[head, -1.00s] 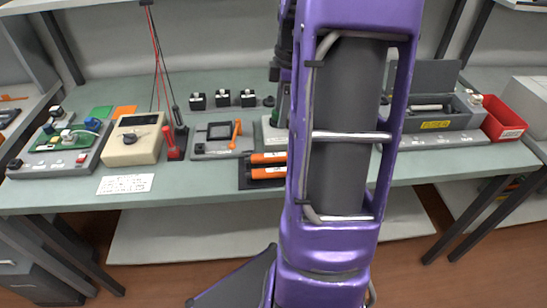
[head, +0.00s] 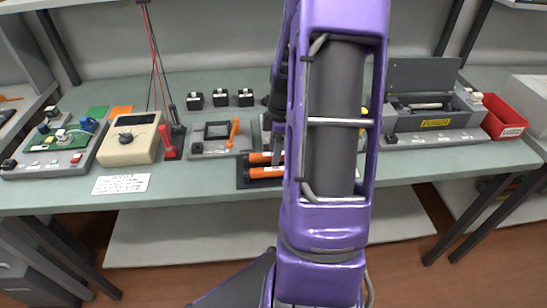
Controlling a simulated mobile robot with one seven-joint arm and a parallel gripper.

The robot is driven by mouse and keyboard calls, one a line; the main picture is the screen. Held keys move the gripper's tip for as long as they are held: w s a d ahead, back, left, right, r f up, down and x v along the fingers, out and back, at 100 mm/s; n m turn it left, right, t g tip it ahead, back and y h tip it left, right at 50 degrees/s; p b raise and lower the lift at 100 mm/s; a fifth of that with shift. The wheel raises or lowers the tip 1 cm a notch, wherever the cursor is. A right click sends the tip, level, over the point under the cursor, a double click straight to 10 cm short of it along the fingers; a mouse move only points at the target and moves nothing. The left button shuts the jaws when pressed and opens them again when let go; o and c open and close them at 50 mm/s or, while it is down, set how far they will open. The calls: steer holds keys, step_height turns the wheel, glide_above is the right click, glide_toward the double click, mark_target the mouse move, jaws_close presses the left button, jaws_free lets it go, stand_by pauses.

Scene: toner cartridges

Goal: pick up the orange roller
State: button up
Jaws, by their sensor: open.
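Two orange rollers lie one behind the other on a dark mat (head: 242,178), left of my arm: the rear orange roller (head: 259,157) and the front orange roller (head: 262,173). Their right ends are hidden behind my arm. My gripper (head: 277,150) shows only in part, at the left edge of my arm, over the right part of the rollers. It is open. I cannot tell whether a finger touches a roller.
Left of the rollers stand a grey device with an orange lever (head: 234,133), a beige meter (head: 130,145) and a green circuit board. Several black blocks (head: 220,98) sit behind. A grey machine (head: 435,115) and a red bin (head: 503,118) stand at the right.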

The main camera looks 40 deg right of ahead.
jaws_close()
stand_by(0.4)
step_height(320, 180, up, 10)
steer(key=p, duration=0.1)
stand_by(0.5)
